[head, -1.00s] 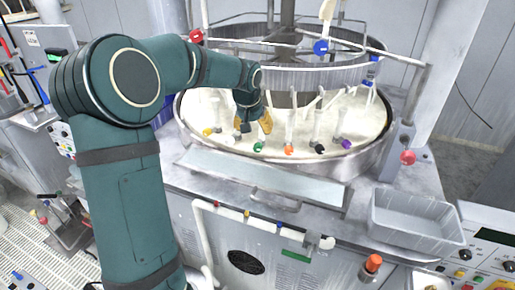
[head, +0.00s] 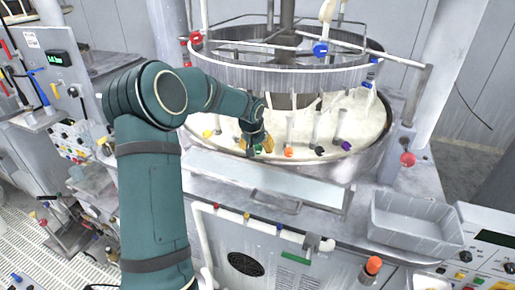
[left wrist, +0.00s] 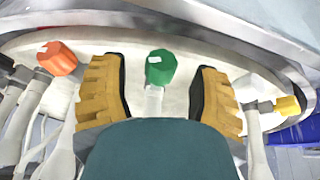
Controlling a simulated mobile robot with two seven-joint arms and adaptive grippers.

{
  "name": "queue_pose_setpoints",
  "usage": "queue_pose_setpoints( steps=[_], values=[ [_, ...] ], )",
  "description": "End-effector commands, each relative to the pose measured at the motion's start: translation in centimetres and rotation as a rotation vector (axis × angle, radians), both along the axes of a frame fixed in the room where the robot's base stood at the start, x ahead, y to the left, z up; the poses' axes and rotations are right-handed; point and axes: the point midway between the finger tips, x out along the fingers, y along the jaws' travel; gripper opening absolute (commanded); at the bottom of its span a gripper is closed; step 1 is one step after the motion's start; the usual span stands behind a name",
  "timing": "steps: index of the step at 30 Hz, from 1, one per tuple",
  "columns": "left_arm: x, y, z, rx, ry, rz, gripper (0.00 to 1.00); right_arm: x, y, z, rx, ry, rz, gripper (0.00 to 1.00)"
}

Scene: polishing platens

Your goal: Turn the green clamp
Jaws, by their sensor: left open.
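The green clamp (head: 258,148) is at the front rim of the round white platen basin in the head view, partly hidden by my gripper. Its green knob (left wrist: 160,68) shows in the left wrist view, on a pale stem. My left gripper (head: 257,141) is at the green clamp, with its yellow fingers open. In the left wrist view the left gripper (left wrist: 162,88) has one finger on each side of the green knob and its stem, with a gap on both sides. The right gripper is not in view.
An orange clamp (head: 289,152) and a yellow clamp (head: 208,133) flank the green one. A black clamp (head: 320,151) and a purple clamp (head: 346,145) stand farther right. A metal ring (head: 290,76) hangs above the basin. A grey tray (head: 415,222) sits at right.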

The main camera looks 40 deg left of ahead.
Motion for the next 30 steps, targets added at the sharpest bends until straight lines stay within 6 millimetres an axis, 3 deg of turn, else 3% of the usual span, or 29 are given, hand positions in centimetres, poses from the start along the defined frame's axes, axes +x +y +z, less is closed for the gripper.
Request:
queue_pose_setpoints(
  steps=[4,14,20,30],
  values=[
    [0.4,0.2,-1.0,0.0,0.0,0.001,0.62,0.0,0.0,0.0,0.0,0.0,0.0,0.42],
    [0.5,0.2,-1.2,0.0,-0.001,0.001,0.62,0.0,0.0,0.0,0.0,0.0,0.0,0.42],
    [0.5,0.2,-1.2,0.0,-0.001,0.001,0.0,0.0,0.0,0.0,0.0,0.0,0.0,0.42],
    [0.5,0.1,-1.5,0.02,0.01,-0.004,0.0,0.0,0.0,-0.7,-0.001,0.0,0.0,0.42]
  ],
)
